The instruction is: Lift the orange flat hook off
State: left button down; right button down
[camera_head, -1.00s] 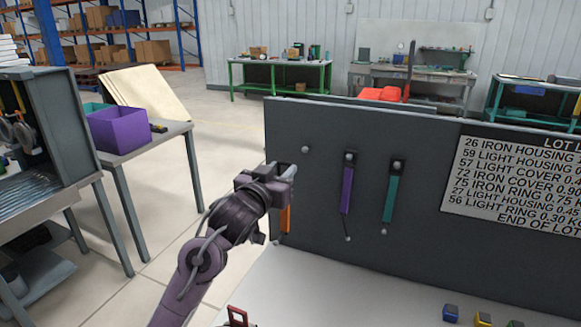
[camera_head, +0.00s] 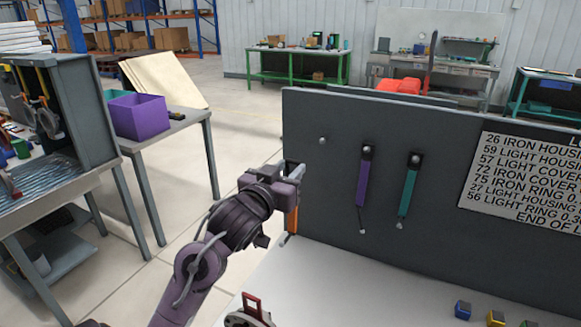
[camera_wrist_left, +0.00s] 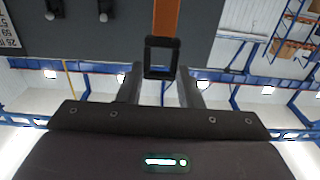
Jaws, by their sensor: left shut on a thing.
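The orange flat hook (camera_head: 293,221) hangs below my left gripper (camera_head: 292,172), near the board's left end. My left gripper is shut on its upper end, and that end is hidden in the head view. In the left wrist view the orange strip (camera_wrist_left: 166,17) ends in a dark square loop (camera_wrist_left: 161,57) at the fingers (camera_wrist_left: 160,90). A bare peg (camera_head: 322,140) shows on the grey board (camera_head: 330,205) to the right of the gripper, apart from the hook. My right gripper is out of view.
A purple hook (camera_head: 362,182) and a teal hook (camera_head: 409,190) hang on the board, right of the bare peg. A white lot sign (camera_head: 525,180) is farther right. A table with a purple bin (camera_head: 139,117) stands left. Small coloured blocks (camera_head: 495,318) lie on the white surface (camera_head: 340,285).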

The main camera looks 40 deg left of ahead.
pick_arm(q)
jog(key=p+v, duration=1.1)
jog(key=shift+p, duration=0.35)
dwell(0.7)
jog(key=shift+f, duration=0.1)
